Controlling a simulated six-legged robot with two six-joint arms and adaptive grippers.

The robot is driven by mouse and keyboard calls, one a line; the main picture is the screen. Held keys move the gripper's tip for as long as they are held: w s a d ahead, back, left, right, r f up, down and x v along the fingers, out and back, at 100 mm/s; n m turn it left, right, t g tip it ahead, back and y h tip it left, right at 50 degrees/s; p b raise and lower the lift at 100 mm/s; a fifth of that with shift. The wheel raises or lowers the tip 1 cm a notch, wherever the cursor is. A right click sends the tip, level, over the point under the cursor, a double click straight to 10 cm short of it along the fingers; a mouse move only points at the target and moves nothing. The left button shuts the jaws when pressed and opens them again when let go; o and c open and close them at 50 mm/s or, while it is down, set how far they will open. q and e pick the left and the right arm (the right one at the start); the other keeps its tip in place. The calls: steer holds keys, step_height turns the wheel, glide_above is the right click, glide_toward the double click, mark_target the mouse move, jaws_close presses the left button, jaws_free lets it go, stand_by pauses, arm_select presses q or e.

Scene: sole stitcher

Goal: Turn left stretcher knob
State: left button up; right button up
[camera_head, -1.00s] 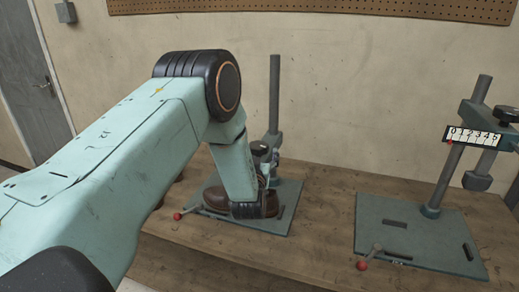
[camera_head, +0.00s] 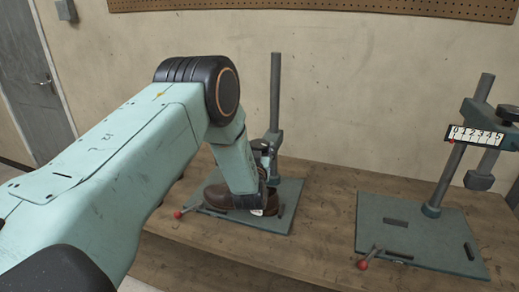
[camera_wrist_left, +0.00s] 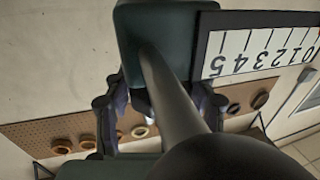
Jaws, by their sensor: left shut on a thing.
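The left stretcher stands on a green-grey baseplate (camera_head: 277,222) on the bench, with an upright grey post (camera_head: 275,95). My left forearm covers much of it and hides most of my left gripper in the head view. In the left wrist view, the two fingers of my left gripper (camera_wrist_left: 163,105) sit on either side of a grey rod (camera_wrist_left: 172,90). The rod runs from a dark rounded end near the camera toward a green block (camera_wrist_left: 165,22). The gripper is shut on the knob, whose grip point is largely hidden. My right gripper is out of view.
A second stretcher with a white number scale (camera_head: 476,136) and its own baseplate (camera_head: 410,220) stands at the right. Red-tipped levers (camera_head: 178,214) are at the front of both plates. Bare bench (camera_head: 320,200) lies between them. The wall is close behind.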

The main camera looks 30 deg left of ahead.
arm_select(q)
steer(key=c, duration=0.4)
steer(key=shift+d+n+g+y+b, duration=0.1)
steer(key=shift+n+g+y+b, duration=0.4)
steer(key=shift+n+y+b, duration=0.25)
steer(key=shift+n+g+y+b, duration=0.95)
steer(key=shift+n+g+y, duration=0.15)
steer(key=shift+y, duration=0.45)
steer(key=shift+n+g+y, duration=0.25)
steer(key=shift+g+y, duration=0.05)
steer(key=shift+g, duration=0.1)
steer(key=o, duration=1.2)
steer(key=shift+c, duration=0.2)
steer(key=shift+s, duration=0.1)
